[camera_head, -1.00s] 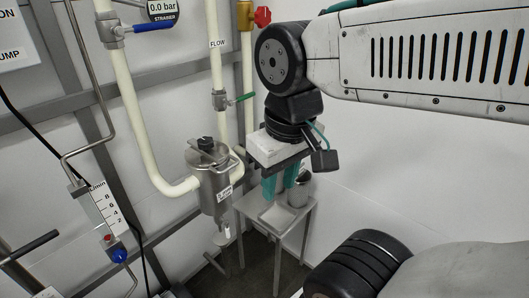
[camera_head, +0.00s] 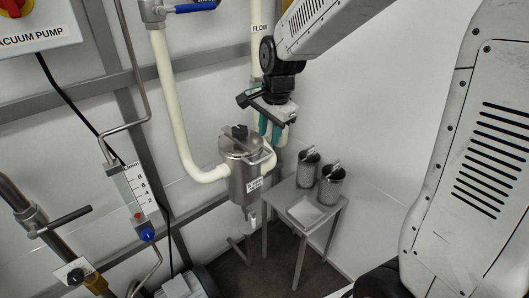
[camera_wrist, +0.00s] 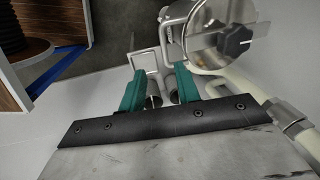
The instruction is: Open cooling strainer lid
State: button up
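The cooling strainer (camera_head: 246,177) is a steel canister on the cream pipe, left of centre in the head view. Its lid (camera_head: 240,147) lies on top, with a bar and a dark knob (camera_head: 239,131). In the wrist view the lid (camera_wrist: 205,35) is at the top right, with a black star-shaped knob (camera_wrist: 235,38). My gripper (camera_head: 270,136) has teal fingers and hangs just right of the lid, apart from the knob. In the wrist view the fingers of my gripper (camera_wrist: 158,90) stand apart with nothing between them.
A small steel table (camera_head: 333,211) stands right of the strainer with two metal strainer cups (camera_head: 331,182) and a square tray (camera_head: 305,212). Cream pipes (camera_head: 178,110) run close behind and left of the strainer. A flow meter (camera_head: 136,190) is farther left.

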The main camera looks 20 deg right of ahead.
aim_at(264, 159)
jog(key=shift+m, duration=0.3)
jog(key=f, duration=0.2)
jog(key=w+f, duration=0.1)
jog(key=f, duration=0.2)
jog(key=w+f, duration=0.1)
jog(key=f, duration=0.2)
jog(key=shift+w+a+f, duration=0.15)
jog(key=shift+a+f, duration=0.1)
jog(key=shift+a, duration=0.05)
grip_shut()
